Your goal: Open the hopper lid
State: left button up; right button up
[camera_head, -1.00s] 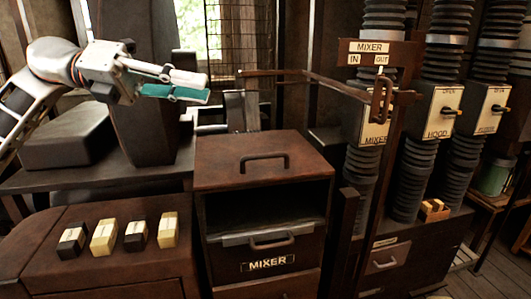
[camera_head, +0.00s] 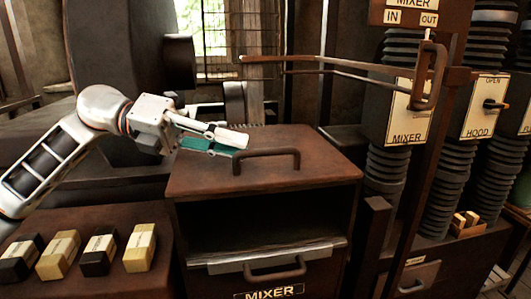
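The mixer hopper is a dark brown box whose flat top lid (camera_head: 325,160) carries a dark bar handle (camera_head: 266,157). The lid lies flat and closed, with an open-fronted cavity below it. My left gripper (camera_head: 232,144) comes in from the left, with white fingers and teal pads. It appears open and empty. In the picture its fingertips lie just left of the handle, over the lid's back left part; I see no contact. My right gripper is not in view.
A drawer labelled MIXER (camera_head: 276,269) is below the cavity. Several cream and dark blocks (camera_head: 141,247) stand on the left cabinet. A brown horizontal lever (camera_head: 320,66) extends above and behind the lid. A post and ribbed columns (camera_head: 395,175) stand at the right.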

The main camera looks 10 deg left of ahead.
aim_at(265, 153)
pick_arm(q)
jog(key=x, duration=0.6)
jog(key=shift+d+f, duration=0.1)
grip_shut()
